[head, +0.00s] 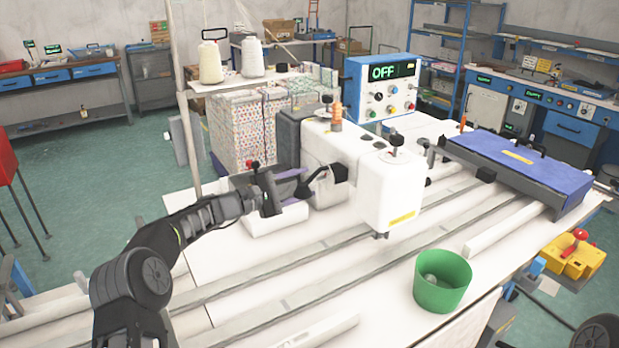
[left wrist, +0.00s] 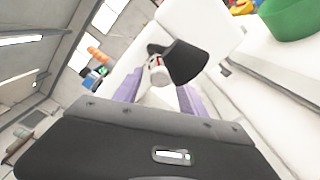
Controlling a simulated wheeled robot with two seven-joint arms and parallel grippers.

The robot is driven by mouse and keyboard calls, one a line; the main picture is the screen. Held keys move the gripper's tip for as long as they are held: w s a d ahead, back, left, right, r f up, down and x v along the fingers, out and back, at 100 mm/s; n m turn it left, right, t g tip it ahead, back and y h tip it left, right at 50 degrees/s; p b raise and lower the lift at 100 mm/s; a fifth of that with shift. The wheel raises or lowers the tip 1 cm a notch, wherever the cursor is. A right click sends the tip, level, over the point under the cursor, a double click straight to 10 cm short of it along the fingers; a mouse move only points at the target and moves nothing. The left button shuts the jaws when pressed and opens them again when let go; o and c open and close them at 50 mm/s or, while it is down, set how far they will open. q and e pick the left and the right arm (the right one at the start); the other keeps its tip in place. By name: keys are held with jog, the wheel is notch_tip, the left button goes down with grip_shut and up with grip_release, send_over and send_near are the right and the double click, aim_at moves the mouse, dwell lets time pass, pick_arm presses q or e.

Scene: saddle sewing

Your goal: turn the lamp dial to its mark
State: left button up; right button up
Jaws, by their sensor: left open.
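A black lamp head (head: 339,172) sticks out from the side of the white sewing machine (head: 392,190). In the left wrist view the lamp head (left wrist: 184,62) is a dark cone, with a small pale dial (left wrist: 156,72) bearing a red mark beside it. My left gripper (head: 301,186) is open and close to the lamp. In the wrist view its two purple-padded fingers (left wrist: 158,97) stand on either side below the dial, with nothing gripped between them. I cannot tell whether they touch the dial. In the head view the dial is too small to make out. My right gripper is out of view.
A blue control box (head: 383,88) behind the machine reads OFF. A green bin (head: 442,282) stands at the table's front right. A blue-topped unit (head: 520,165) lies to the right. Thread cones (head: 210,62) stand behind. The white table front (head: 330,265) is mostly clear, with long rails.

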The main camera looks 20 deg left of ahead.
aim_at(316, 179)
pick_arm(q)
jog(key=shift+p+x, duration=0.3)
jog(key=shift+x, duration=0.95)
grip_shut()
